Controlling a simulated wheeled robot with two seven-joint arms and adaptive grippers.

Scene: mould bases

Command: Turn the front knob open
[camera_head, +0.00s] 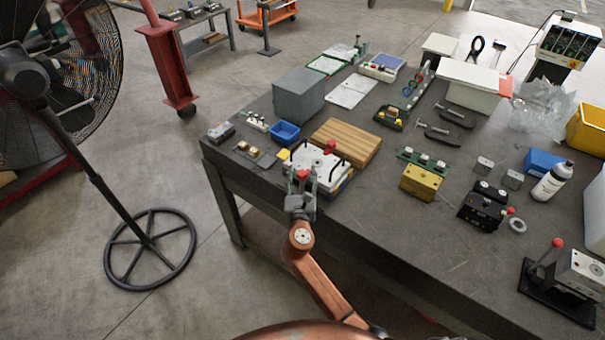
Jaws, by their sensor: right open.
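The mould base (312,157) is a white-topped block near the table's front left edge, with black upright handles. A red front knob (303,173) shows at its near side, and another red knob (330,147) stands farther back. My right gripper (301,181) reaches in from the bottom of the picture and is at the front edge of the mould base. Its fingers are open, with the front knob showing between or just beyond their tips. I cannot tell whether they touch it. The gripper hides part of the knob and block. My left gripper is out of view.
A wooden board (346,141) lies right behind the mould base. A blue bin (285,131), a grey box (299,95) and small parts stand behind and left. A yellow block (420,183) stands to the right. The table's front middle (395,225) is clear.

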